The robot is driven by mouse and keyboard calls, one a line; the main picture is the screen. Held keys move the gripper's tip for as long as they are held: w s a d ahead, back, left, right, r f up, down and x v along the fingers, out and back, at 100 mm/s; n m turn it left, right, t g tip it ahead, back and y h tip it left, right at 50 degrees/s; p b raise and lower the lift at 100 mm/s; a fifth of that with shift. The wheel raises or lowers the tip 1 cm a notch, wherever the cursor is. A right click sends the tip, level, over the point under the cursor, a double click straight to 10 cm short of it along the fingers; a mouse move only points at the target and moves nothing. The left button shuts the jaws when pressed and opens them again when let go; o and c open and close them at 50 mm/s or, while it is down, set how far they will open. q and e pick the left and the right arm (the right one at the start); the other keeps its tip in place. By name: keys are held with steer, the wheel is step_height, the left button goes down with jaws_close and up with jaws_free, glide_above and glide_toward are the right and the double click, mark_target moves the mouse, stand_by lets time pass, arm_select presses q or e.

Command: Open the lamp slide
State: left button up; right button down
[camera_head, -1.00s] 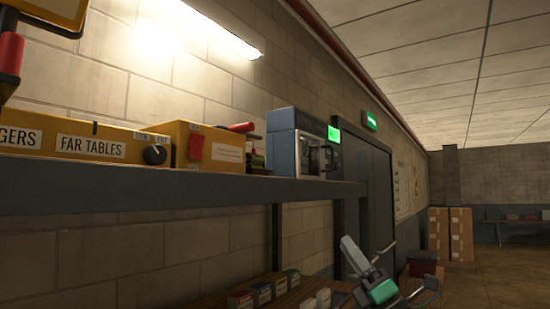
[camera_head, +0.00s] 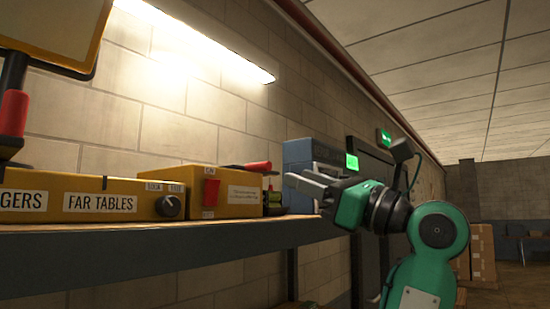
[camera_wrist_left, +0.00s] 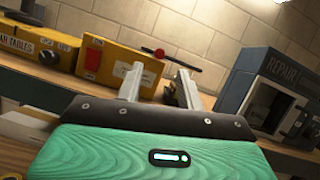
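No part is plainly marked as the lamp slide. On the shelf, a yellow panel (camera_head: 120,184) labelled FAR TABLES has a short dark slot at its top edge and a round black knob (camera_head: 170,206). To its right, a yellow box (camera_head: 235,206) carries a red switch (camera_head: 211,192) and a white text label; this box is also in the left wrist view (camera_wrist_left: 112,58). My left gripper (camera_head: 297,178) is in front of the blue-grey cabinet, above the shelf edge. In the wrist view its two fingers (camera_wrist_left: 158,72) are apart with nothing between them. My right gripper is not in view.
A red-handled tool (camera_head: 258,166) lies behind the yellow box's right end. The blue-grey REPAIR cabinet (camera_head: 297,154) stands right of it, partly hidden by my gripper. A yellow-framed panel (camera_head: 60,30) hangs at upper left. The shelf edge (camera_head: 150,240) runs along the wall.

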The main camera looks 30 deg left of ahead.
mark_target(257, 171)
arm_select(q)
steer(key=p+x, duration=0.2)
steer(key=x, duration=0.5)
steer(key=shift+a, duration=0.2)
jaws_close()
